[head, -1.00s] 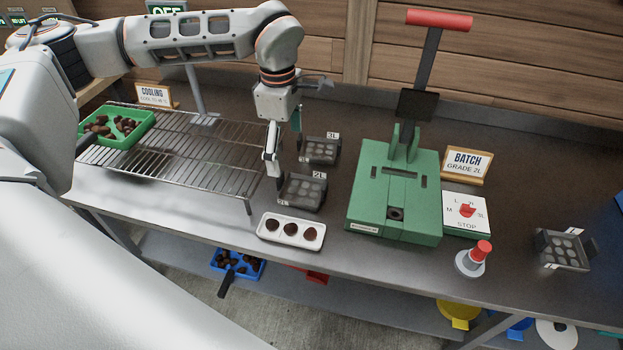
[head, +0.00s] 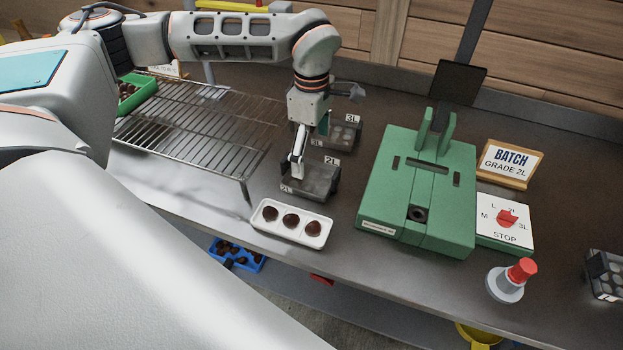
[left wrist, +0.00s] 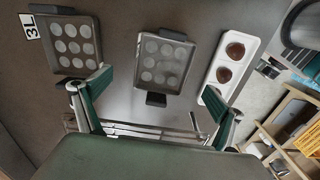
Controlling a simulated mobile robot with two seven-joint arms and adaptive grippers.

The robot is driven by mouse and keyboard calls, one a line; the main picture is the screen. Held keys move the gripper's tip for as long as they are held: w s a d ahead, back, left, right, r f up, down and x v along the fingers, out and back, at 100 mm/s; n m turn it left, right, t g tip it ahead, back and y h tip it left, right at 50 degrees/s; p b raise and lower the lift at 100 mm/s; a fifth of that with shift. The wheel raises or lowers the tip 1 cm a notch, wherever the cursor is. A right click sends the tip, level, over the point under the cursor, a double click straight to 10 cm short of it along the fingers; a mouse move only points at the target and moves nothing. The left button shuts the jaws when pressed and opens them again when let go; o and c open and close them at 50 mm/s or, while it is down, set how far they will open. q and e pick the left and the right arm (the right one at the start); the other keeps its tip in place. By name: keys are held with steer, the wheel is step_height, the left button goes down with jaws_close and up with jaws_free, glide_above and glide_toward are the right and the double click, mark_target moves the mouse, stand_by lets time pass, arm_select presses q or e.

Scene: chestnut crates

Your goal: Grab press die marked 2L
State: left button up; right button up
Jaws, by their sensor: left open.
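The press die marked 2L (head: 318,182) is a dark grey block with light end tags, on the steel bench behind the white tray. My left gripper (head: 298,168) is open and empty, at the die's left end in the head view and hiding part of it. In the left wrist view the 2L die (left wrist: 165,63) shows round cavities and lies ahead of the open fingers (left wrist: 158,92), in the gap between them; I see no contact. The similar 3L die (head: 345,136) stands behind it, and at upper left in the wrist view (left wrist: 74,45). My right gripper is not in view.
A white tray (head: 268,228) with three chocolates is in front of the die. The green press (head: 400,190) stands to the right, with a dial plate (head: 490,232) and red-topped button (head: 520,270). A wire cooling rack (head: 205,130) is at left. Another die (head: 603,275) sits at far right.

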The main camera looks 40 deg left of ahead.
mark_target(311, 180)
arm_select(q)
steer(key=f, duration=0.6)
steer(key=shift+s+d+f, duration=0.15)
steer(key=shift+s, duration=0.15)
steer(key=c, duration=1.5)
